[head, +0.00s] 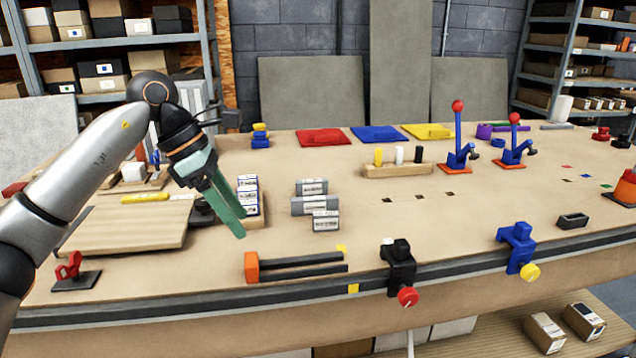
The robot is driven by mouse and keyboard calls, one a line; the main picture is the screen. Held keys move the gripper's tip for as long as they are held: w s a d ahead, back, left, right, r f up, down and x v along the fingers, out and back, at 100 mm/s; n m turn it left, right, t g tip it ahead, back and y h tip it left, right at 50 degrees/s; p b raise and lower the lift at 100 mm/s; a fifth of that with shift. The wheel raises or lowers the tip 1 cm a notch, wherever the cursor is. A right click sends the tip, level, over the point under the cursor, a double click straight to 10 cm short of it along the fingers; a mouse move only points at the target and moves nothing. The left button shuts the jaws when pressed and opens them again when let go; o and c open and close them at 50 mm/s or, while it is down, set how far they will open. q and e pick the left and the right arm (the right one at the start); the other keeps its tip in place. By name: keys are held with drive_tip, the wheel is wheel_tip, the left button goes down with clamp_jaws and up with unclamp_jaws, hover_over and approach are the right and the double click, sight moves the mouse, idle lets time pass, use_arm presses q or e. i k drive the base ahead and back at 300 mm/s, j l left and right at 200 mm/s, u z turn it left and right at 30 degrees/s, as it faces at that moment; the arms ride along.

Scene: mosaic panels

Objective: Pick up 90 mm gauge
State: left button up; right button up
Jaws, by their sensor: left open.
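My left gripper (241,224) has green fingers, is open and points down and to the right above the table. Nothing is between its fingers. Three grey blocks with printed labels (312,187) (315,206) (326,221) lie to the right of the fingertips, apart from them. The label text is too small to read, so I cannot tell which thing is the 90 mm gauge. A wooden holder (262,212) with white-and-blue labelled pieces (247,195) stands just behind the fingers, which partly cover it. My right gripper is not in view.
An orange-ended tool with two dark bars (295,264) lies near the front edge. Black (400,262) and blue (517,246) clamps sit on that edge. Red-knobbed levers (458,140) stand at the right. A wooden board (125,225) lies left. The table's middle is fairly clear.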

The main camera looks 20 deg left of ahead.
sight(318, 186)
drive_tip(key=i, duration=1.2)
